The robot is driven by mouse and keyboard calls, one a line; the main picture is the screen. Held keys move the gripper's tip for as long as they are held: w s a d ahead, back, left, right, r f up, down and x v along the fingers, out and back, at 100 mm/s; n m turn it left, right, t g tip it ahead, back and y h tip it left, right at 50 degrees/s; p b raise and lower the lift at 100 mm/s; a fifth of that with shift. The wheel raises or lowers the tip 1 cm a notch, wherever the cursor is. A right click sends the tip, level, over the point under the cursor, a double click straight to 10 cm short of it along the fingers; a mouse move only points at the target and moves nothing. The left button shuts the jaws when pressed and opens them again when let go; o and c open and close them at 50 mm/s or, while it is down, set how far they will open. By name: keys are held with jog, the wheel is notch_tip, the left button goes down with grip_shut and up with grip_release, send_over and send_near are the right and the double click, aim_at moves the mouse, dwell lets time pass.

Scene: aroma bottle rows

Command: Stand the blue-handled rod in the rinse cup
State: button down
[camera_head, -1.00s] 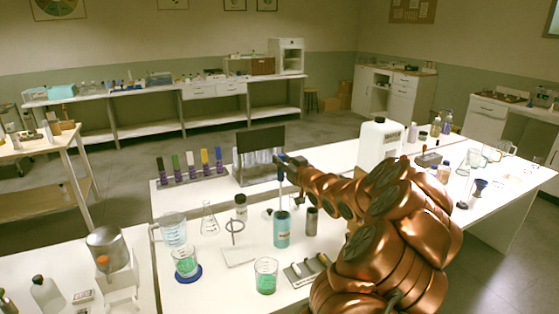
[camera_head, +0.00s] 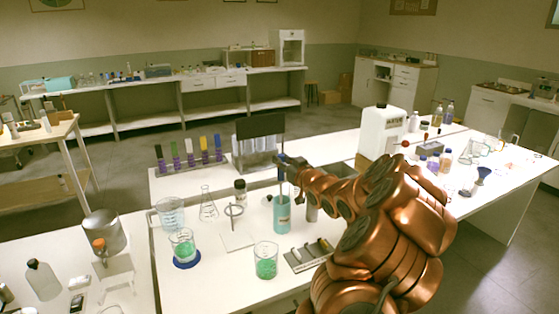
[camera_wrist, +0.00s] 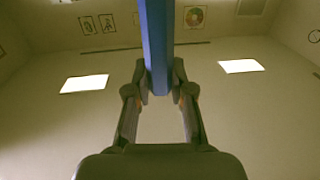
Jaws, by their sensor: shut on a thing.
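The blue-handled rod shows in the wrist view (camera_wrist: 155,45), its blue handle running up from between the fingertips. My gripper (camera_wrist: 160,85) is shut on this handle. In the head view, my gripper (camera_head: 284,160) is above a teal cup (camera_head: 282,218), which appears to be the rinse cup. The rod (camera_head: 280,181) hangs nearly upright below the gripper, and its lower part passes the cup's rim and appears to be inside. The cup hides the rod's lower end, so I cannot tell whether it touches the bottom.
A ring stand (camera_head: 236,238) and flask (camera_head: 208,208) are left of the cup. A green-liquid beaker (camera_head: 265,262) and a small tray (camera_head: 308,256) are in front. A dark rack (camera_head: 259,133) is behind; a white jug (camera_head: 381,133) stands at the right.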

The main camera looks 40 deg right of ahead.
jog(key=shift+f+b, duration=0.75)
jog(key=shift+f, duration=0.6)
jog(key=c, duration=0.9)
grip_release()
jog(key=shift+c, duration=0.2)
jog(key=v, duration=1.2)
